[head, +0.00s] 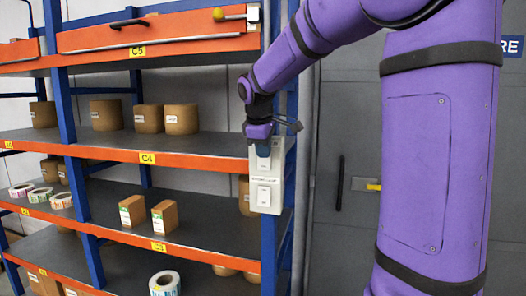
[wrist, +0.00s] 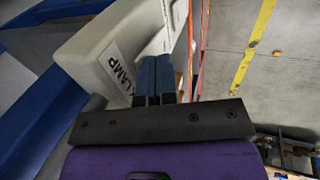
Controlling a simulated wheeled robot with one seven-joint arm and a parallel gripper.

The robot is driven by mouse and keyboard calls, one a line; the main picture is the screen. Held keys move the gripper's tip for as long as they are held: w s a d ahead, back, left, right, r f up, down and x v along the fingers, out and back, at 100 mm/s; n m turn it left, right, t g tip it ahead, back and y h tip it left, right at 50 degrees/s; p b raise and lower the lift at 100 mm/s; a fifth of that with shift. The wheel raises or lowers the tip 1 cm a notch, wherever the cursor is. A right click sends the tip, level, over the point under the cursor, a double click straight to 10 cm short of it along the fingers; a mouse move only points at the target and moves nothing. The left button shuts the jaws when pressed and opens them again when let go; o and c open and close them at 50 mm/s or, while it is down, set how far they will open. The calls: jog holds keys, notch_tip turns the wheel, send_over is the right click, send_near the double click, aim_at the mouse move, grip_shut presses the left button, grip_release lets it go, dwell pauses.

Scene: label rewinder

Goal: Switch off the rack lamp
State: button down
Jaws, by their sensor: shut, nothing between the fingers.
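A white switch box (head: 280,176) is fixed to the blue rack post at the right end of the shelves. It has an upper rocker (head: 264,161) and a lower rocker (head: 264,196), with a small label strip between them. My gripper (head: 262,146) is shut and empty, at the upper rocker; its fingers hide part of it. In the wrist view the box (wrist: 95,45) shows a label (wrist: 121,73) ending in "LAMP", beside my shut fingertips (wrist: 155,62). I cannot tell whether the fingers touch the rocker, or which way either rocker is set.
Orange-and-blue shelving (head: 110,152) with cartons and label rolls (head: 164,284) fills the left. A grey door (head: 340,130) with a dark handle (head: 339,182) stands right of the post.

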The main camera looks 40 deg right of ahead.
jog(key=shift+r, duration=0.75)
